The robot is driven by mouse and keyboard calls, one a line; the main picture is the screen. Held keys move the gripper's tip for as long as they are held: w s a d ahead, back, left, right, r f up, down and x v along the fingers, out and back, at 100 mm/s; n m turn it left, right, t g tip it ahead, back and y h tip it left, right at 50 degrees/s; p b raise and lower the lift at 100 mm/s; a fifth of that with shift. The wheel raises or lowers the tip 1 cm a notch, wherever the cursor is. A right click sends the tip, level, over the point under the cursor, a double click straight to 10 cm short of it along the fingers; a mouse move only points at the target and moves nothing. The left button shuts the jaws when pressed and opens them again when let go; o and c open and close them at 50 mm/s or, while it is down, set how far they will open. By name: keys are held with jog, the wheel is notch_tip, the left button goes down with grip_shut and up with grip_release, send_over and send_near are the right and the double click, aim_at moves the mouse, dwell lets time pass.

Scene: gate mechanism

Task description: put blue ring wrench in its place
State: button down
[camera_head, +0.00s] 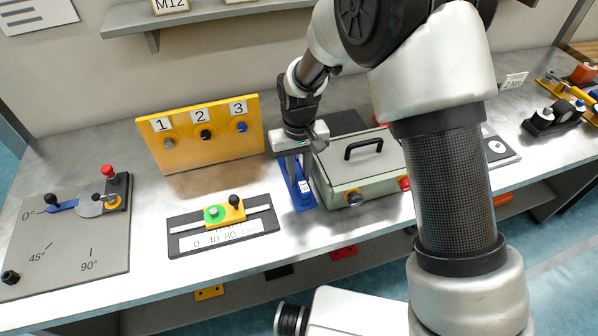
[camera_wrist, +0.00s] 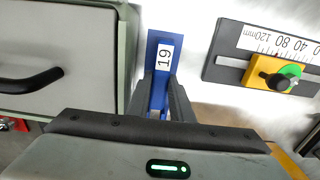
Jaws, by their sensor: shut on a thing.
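My gripper (camera_head: 296,150) points down in the gap between the yellow numbered board and the green-grey box. In the wrist view, my gripper (camera_wrist: 161,92) has its fingers on both sides of a blue upright part with a white label that seems to read 19. I take this blue piece to be the blue ring wrench (camera_wrist: 163,76); it also shows below my fingers in the head view (camera_head: 301,200). A flat blue piece lies along it, and I cannot tell whether it is a separate holder. The ring end is not clearly visible.
The yellow board (camera_head: 182,156) has pegs under labels 1, 2 and 3: grey, black and blue. The box (camera_head: 344,184) with a black handle stands close on the right. A slider scale (camera_head: 196,246) lies in front, and an angle plate (camera_head: 40,262) is at left.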

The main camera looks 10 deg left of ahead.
jog(key=shift+f, duration=0.15)
jog(key=c, duration=1.5)
grip_release()
notch_tip(320, 180, up, 7)
jog(key=p, duration=0.4)
